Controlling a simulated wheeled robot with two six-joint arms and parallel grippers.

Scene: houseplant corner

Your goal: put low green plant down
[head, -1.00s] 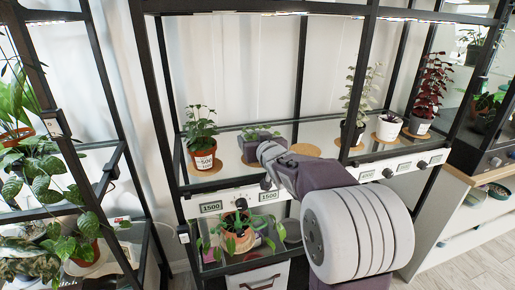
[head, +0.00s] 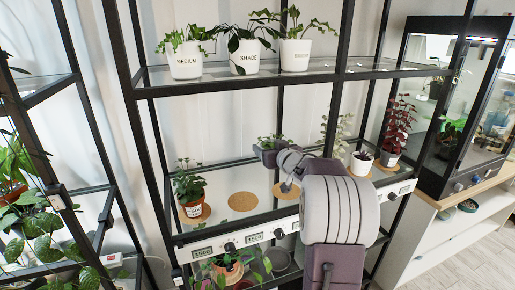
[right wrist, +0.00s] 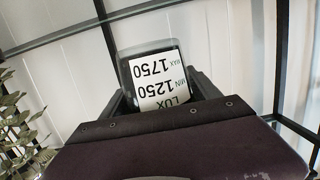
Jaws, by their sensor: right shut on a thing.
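The low green plant (head: 271,140) shows as a small tuft of leaves above my right gripper (head: 268,155) in the head view. My right gripper is shut on its pot, which is mostly hidden by the jaws there. In the right wrist view the dark pot (right wrist: 183,56) sits between the fingers, with a white label reading LUX MIN 1250 MAX 1750, upside down. The gripper and pot appear raised above the middle shelf. A bare cork mat (head: 242,201) lies to the left below it, and another cork mat (head: 285,192) is partly behind my arm. My left gripper is out of view.
An orange-potted plant (head: 190,190) stands left of the bare mat. A white pot (head: 361,163) and a red-leaved plant (head: 398,130) stand to the right. White pots line the upper shelf (head: 220,80). Black uprights (head: 340,95) frame the bays.

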